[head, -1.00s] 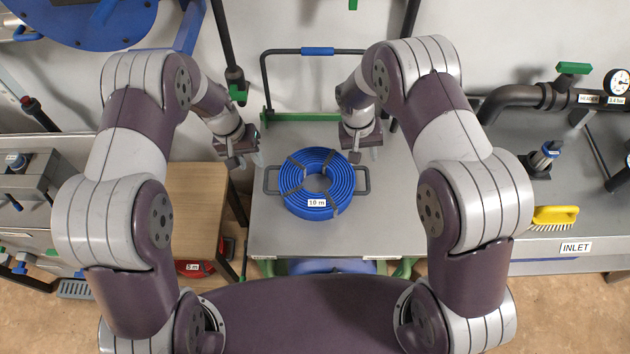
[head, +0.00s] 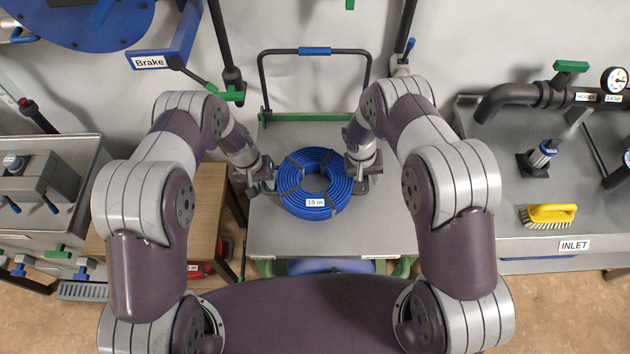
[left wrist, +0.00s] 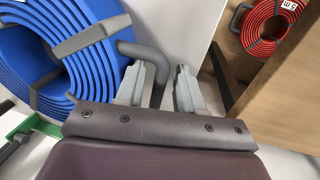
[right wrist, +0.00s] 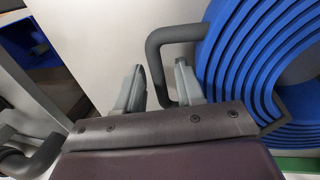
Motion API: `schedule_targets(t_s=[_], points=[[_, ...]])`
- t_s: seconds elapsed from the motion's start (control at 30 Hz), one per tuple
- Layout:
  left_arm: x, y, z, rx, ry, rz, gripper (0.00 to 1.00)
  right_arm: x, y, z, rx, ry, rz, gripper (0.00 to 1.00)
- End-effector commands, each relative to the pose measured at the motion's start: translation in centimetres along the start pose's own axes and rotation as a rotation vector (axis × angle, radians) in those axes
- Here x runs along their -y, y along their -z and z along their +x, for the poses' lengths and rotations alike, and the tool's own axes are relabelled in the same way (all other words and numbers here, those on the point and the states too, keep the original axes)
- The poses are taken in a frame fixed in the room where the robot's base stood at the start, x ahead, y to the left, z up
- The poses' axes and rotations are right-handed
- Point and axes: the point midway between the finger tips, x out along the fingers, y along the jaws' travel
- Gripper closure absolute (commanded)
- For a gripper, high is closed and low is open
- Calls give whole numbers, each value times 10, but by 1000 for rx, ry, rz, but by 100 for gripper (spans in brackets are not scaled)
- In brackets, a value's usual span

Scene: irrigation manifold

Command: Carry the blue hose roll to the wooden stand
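The blue hose roll (head: 296,190), labelled 10 m, lies flat on the grey top of a cart (head: 290,238). It has a dark grey handle on each side. My left gripper (head: 262,187) is at the left handle; in the left wrist view that handle (left wrist: 157,65) passes between its open fingers (left wrist: 162,88). My right gripper (head: 364,178) is at the right handle; in the right wrist view that handle (right wrist: 154,62) passes between its open fingers (right wrist: 158,88). The wooden stand (head: 208,200) is left of the cart, partly hidden by my left arm.
A red hose roll (left wrist: 268,22) is at the wooden stand, below its top. A grey bench on the right holds a yellow brush (head: 550,213) and a dark pipe (head: 510,97). The cart's push bar (head: 264,85) rises behind the roll. A gap separates cart and stand.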

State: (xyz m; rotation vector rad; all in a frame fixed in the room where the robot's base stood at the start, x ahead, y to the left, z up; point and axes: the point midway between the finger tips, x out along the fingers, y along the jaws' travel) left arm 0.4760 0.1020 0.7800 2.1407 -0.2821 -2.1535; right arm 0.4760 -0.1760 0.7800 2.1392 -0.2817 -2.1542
Motion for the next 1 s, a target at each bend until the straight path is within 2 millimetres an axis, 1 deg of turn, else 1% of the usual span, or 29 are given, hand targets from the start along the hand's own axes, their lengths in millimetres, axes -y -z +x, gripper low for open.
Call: schedule_targets(t_s=[0.13, 0.17, 0.2, 0.27, 0.3, 1.0], points=[[0, 0, 0, 0, 0, 0, 63, 0, 0, 0, 0, 0, 0, 62], [0, 0, 0, 0, 0, 0, 66, 0, 0, 0, 0, 0, 0, 66], [0, 0, 0, 0, 0, 0, 79, 0, 0, 0, 0, 0, 0, 79], [0, 0, 0, 1, 0, 0, 98, 0, 0, 0, 0, 0, 0, 98], [0, 0, 0, 1, 0, 0, 100, 0, 0, 0, 0, 0, 0, 100], [0, 0, 0, 1, 0, 0, 100, 0, 0, -1, 0, 0, 0, 100]])
